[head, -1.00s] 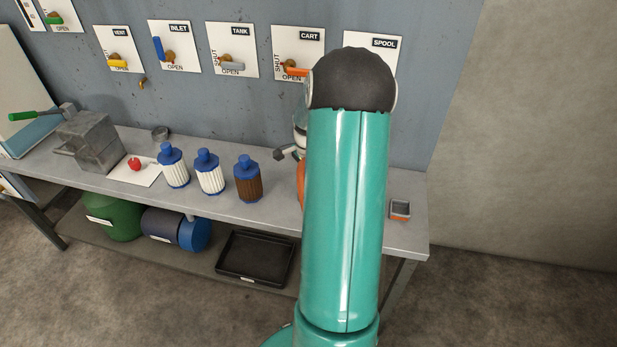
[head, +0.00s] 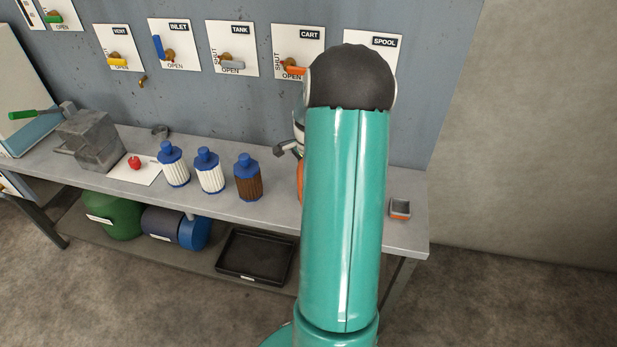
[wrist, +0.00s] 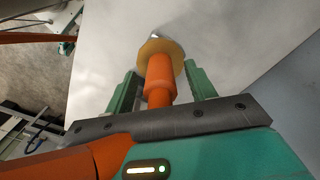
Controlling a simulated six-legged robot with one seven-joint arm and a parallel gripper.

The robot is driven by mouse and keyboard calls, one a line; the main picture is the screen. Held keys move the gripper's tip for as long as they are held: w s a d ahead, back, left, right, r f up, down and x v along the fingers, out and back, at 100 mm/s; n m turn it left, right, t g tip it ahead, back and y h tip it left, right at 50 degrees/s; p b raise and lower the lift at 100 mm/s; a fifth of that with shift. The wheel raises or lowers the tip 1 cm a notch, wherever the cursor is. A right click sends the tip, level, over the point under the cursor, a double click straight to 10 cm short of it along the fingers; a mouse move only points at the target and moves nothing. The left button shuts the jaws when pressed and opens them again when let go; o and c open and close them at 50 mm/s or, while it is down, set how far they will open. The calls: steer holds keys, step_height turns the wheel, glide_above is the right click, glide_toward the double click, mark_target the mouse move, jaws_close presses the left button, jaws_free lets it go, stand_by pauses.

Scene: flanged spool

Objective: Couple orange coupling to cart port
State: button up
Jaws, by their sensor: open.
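In the wrist view, the orange coupling (wrist: 159,76) has an orange body, a wide brass-coloured collar and a metal tip pointing away from me. It lies between the two green fingers of my gripper (wrist: 161,88), which stand apart with a visible gap on each side. In the head view, my arm hides the gripper and most of what lies behind it; only a sliver of orange (head: 300,182) shows at its left edge. The CART panel (head: 292,40) on the wall has an orange lever (head: 294,70). I cannot make out the cart port itself.
The bench (head: 330,230) carries two white filters, a brown filter (head: 248,178), a grey vise-like block (head: 92,140) and a small orange-and-grey box (head: 400,209). A black tray (head: 254,256) lies on the lower shelf. An orange hose (wrist: 70,163) crosses the wrist view's lower left.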

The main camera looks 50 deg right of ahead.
step_height(320, 180, up, 13)
steer(key=shift+f, duration=0.15)
stand_by(0.7)
